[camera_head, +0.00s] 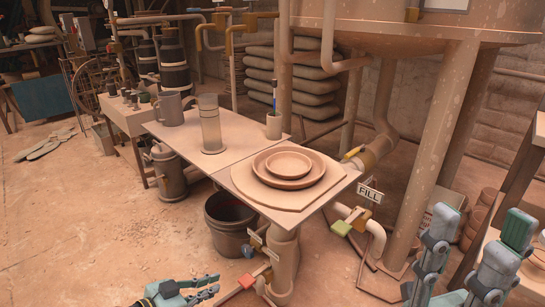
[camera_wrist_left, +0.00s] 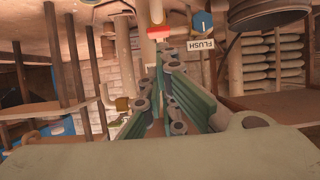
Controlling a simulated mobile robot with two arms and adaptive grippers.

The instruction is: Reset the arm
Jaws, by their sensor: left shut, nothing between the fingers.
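My left gripper (camera_head: 211,285) is at the bottom edge of the head view, low over the dusty floor and left of the red-handled pipe. In the left wrist view its teal fingers (camera_wrist_left: 163,60) come together with nothing between them. My right gripper (camera_head: 482,222) is at the lower right of the head view, with its two teal fingers wide apart and nothing visible between them. Neither gripper touches the table or anything on it. The rest of both arms is mostly out of view.
A table (camera_head: 228,158) holds a round board with dishes (camera_head: 289,165), a clear cylinder (camera_head: 210,125), a jug (camera_head: 170,108) and a cup (camera_head: 273,126). A dark bucket (camera_head: 229,222) stands below. A FILL sign (camera_head: 370,190) and pipes stand right of the table.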

